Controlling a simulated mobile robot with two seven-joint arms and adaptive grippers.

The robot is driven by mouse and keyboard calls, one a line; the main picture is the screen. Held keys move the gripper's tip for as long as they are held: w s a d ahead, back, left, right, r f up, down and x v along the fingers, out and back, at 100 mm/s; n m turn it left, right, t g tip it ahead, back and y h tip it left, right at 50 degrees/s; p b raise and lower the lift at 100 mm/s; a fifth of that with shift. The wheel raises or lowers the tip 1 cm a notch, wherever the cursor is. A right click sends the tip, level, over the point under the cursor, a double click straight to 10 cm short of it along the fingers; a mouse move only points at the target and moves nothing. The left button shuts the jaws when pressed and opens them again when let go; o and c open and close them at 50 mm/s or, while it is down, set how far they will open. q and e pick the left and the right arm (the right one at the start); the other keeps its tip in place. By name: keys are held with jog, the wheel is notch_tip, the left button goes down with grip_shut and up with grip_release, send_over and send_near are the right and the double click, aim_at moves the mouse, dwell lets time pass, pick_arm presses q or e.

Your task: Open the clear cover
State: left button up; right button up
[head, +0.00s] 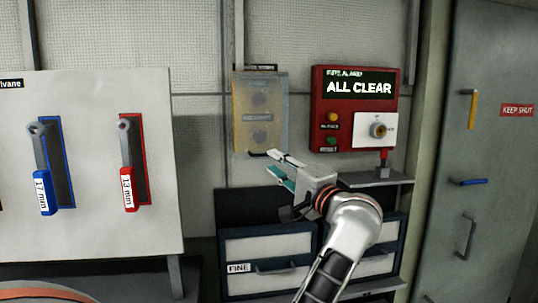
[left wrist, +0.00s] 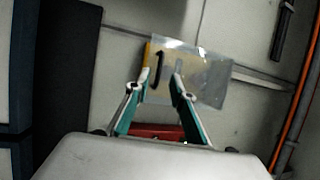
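The clear cover (head: 270,118) is a see-through panel over a yellowish box on the wall, left of the red alarm panel. It looks closed, with a small dark handle (head: 257,154) at its lower edge. In the left wrist view the cover (left wrist: 208,78) appears turned, with its dark handle (left wrist: 157,68) near the fingertips. My left gripper (head: 270,163) is open and empty just below the cover. Its teal-padded fingers (left wrist: 163,82) are apart; I cannot tell whether either touches the handle. My right gripper is not in view.
The red alarm panel (head: 322,128) reads "ALL CLEAR" and has buttons and a key switch. A small shelf (head: 365,179) juts out below it. Drawers (head: 268,248) are under the cover. A wrench board (head: 85,220) stands at left, a grey cabinet (head: 490,130) at right.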

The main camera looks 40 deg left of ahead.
aim_at(265, 155)
pick_arm(q)
jog(key=p+x, duration=0.1)
jog(key=x, duration=0.3)
jog(key=shift+w+a, duration=0.25)
jog(key=shift+a, duration=0.2)
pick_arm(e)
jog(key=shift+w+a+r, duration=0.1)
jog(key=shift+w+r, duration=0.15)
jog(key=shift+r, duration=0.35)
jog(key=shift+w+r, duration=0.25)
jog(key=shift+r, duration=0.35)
pick_arm(q)
grip_shut()
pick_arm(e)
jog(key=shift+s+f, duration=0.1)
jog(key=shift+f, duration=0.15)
